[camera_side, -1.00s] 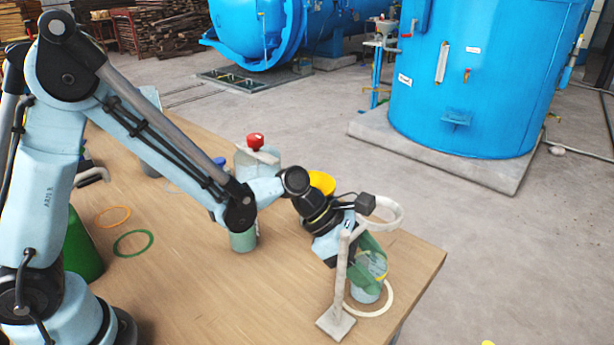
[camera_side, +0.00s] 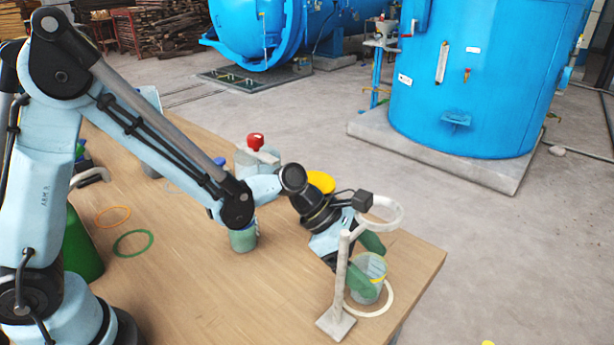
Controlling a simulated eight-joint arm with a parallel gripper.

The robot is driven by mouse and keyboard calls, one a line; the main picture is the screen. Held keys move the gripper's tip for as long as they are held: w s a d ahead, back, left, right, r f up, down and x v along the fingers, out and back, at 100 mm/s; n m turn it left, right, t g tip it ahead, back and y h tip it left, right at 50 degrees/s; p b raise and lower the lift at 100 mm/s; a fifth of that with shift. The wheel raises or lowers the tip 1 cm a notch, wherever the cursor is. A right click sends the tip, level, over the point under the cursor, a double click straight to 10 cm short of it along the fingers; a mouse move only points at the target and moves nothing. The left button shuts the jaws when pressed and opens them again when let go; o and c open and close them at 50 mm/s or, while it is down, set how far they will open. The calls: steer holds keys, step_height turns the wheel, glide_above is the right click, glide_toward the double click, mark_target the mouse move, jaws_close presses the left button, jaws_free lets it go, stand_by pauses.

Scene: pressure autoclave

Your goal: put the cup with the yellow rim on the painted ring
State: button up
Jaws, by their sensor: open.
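The clear cup with the yellow rim (camera_side: 377,272) stands upright near the table's right corner. Its foot is within or over the pale painted ring (camera_side: 388,303) on the tabletop; part of the ring is hidden behind the cup and the stand's post. My gripper (camera_side: 366,262) is open, with its green fingers spread around the cup. One finger is above and behind the rim, the other in front of the cup's left side. I cannot tell whether either finger touches the cup.
A white ring stand (camera_side: 342,275) rises close in front of my gripper, its hoop (camera_side: 400,216) beside my wrist. Orange (camera_side: 112,216) and green (camera_side: 133,243) rings lie at left. A red-capped container (camera_side: 256,155) and another cup (camera_side: 243,238) stand mid-table. The table's right edge is close.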

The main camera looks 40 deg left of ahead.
steer(key=v, duration=1.1)
steer(key=s+a+m+t+y, duration=0.2)
steer(key=s+a+m+y, duration=0.2)
steer(key=a+m, duration=0.3)
steer(key=s+a+r+m+t+y, duration=0.1)
steer(key=s+a+m+y, duration=0.3)
steer(key=m, duration=1.1)
steer(key=a, duration=0.3)
steer(key=shift+a+r+t, duration=0.2)
steer(key=shift+r+t, duration=0.05)
steer(key=shift+t, duration=0.15)
